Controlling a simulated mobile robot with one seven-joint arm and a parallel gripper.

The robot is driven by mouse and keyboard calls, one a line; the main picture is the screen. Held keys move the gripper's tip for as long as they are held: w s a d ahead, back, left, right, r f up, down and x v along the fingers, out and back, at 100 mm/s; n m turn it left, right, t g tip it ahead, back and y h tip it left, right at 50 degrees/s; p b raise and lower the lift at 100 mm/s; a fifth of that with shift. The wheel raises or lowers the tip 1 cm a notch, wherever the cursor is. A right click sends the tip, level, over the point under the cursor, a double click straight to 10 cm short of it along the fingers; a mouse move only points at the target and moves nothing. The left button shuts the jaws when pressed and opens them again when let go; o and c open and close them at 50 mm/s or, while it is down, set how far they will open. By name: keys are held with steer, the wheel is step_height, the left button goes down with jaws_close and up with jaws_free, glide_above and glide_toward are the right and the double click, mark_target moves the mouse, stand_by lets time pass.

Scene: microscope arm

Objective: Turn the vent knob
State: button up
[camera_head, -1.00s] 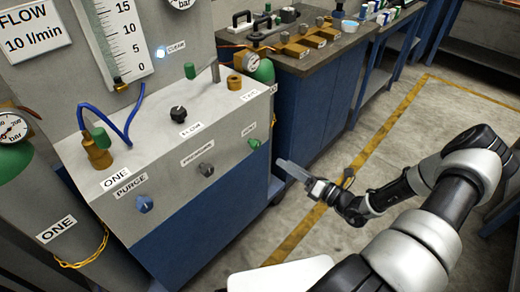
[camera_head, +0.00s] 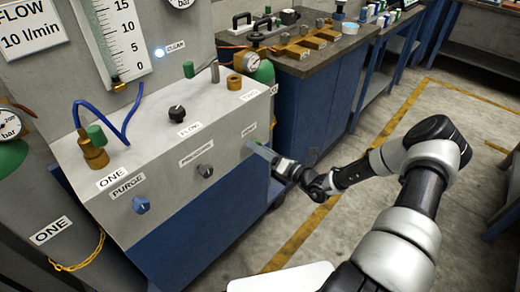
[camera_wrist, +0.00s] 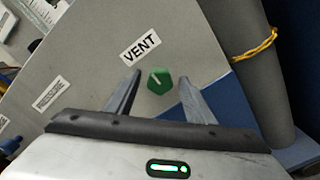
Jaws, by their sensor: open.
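The green vent knob (camera_wrist: 158,81) shows in the wrist view on the grey panel, just below the VENT label (camera_wrist: 140,48). It has a pale pointer mark on its face. My gripper (camera_wrist: 160,92) is open, with one finger to the left of the knob and one to the right, both apart from it. In the head view, my gripper (camera_head: 262,153) is at the right end of the panel's front and largely covers the knob.
The panel (camera_head: 165,190) also carries a blue purge knob (camera_head: 141,204) and a dark pressure knob (camera_head: 205,171). A grey cylinder with a yellow chain (camera_wrist: 254,45) stands to the right in the wrist view. Open floor (camera_head: 345,235) lies right of the cabinet.

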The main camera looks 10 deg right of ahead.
steer(key=c, duration=1.1)
steer(key=shift+o, duration=0.2)
steer(key=shift+n, duration=0.4)
steer(key=n+p, duration=0.6)
steer(key=n, duration=1)
steer(key=shift+n, duration=0.3)
steer(key=o, duration=1.1)
steer(key=shift+c, duration=0.2)
